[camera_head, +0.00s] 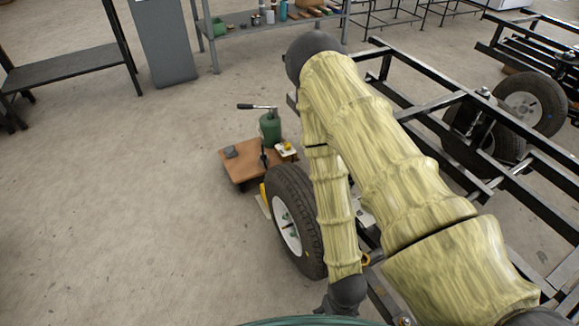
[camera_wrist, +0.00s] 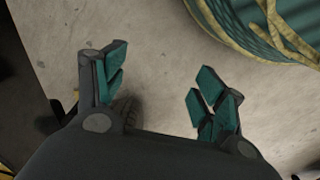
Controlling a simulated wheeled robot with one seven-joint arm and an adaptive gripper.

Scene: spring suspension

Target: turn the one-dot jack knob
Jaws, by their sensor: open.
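No knob with a single dot can be made out in either view. A green bottle jack (camera_head: 270,128) with a dark handle stands on a low wooden dolly (camera_head: 232,163) in the head view, with a small yellow part (camera_head: 287,147) beside it. My gripper (camera_wrist: 160,72) is open and empty in the wrist view, its teal-padded fingers apart over bare floor. In the head view my arm in its yellow cover hangs down near the front, its dark end low in the picture, well apart from the green jack.
A wheel (camera_head: 292,222) stands close left of my arm, with a yellow piece (camera_head: 263,200) by it. A black metal frame (camera_head: 425,102) fills the right. A shelf (camera_head: 70,72) and a workbench (camera_head: 285,20) stand behind. The floor at left is clear.

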